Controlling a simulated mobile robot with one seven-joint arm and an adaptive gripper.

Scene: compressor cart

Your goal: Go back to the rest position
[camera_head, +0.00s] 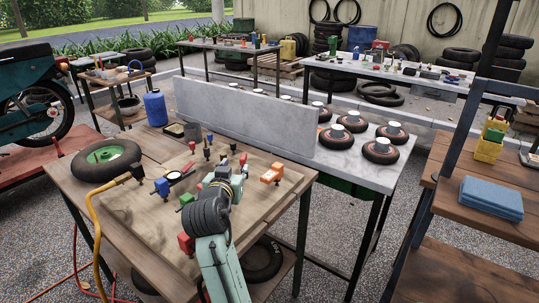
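My arm reaches from the bottom of the view over the wooden workbench (115,215). My gripper (226,172) is at its far end, above the middle of the bench and short of the grey upright panel. It is small and partly hidden by my own arm, so I cannot tell whether its fingers are open or shut, or whether it holds anything. A blue fitting (161,187), a green fitting (186,199) and a red block (186,243) are left of my arm. An orange block (272,173) lies to the right.
A wheel with a green hub (106,157) and a yellow hose (95,225) are at the bench's left. The grey panel (245,115) rises behind. Several small wheels (381,150) stand on the table beyond. A shelf with blue cloths (491,198) is at right, with paving between.

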